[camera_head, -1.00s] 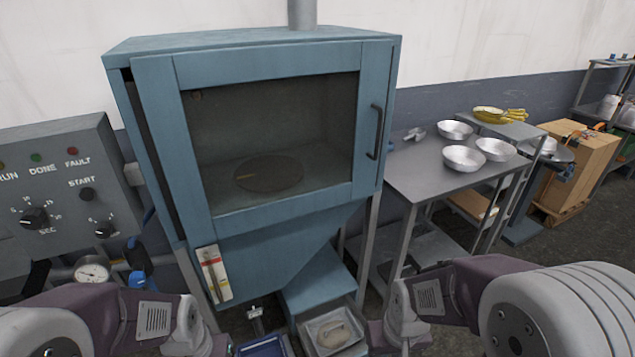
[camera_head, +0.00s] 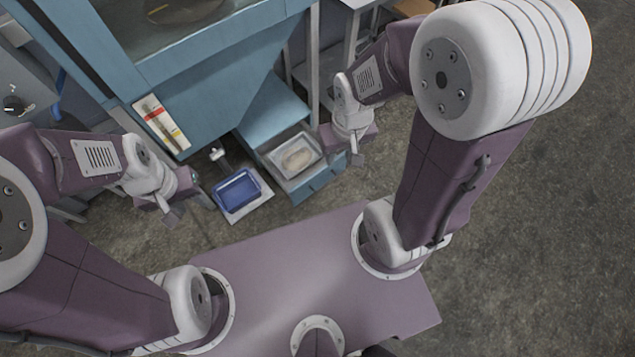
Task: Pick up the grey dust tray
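The grey dust tray (camera_head: 305,167) sits on a blue step-like unit low in front of the cabinet. A pale beige heap (camera_head: 297,158) lies in it. My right gripper (camera_head: 356,160) hangs just to the right of the tray in the picture, apart from it. My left gripper (camera_head: 186,207) is further left, beyond a blue tray (camera_head: 237,193). Nothing shows held in either gripper. Both are seen small and from above, so their finger gaps are unclear.
The blue cabinet (camera_head: 195,55) stands behind the trays, its sloped underside above them. Table legs stand behind my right arm. Concrete floor (camera_head: 540,230) is clear at the right.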

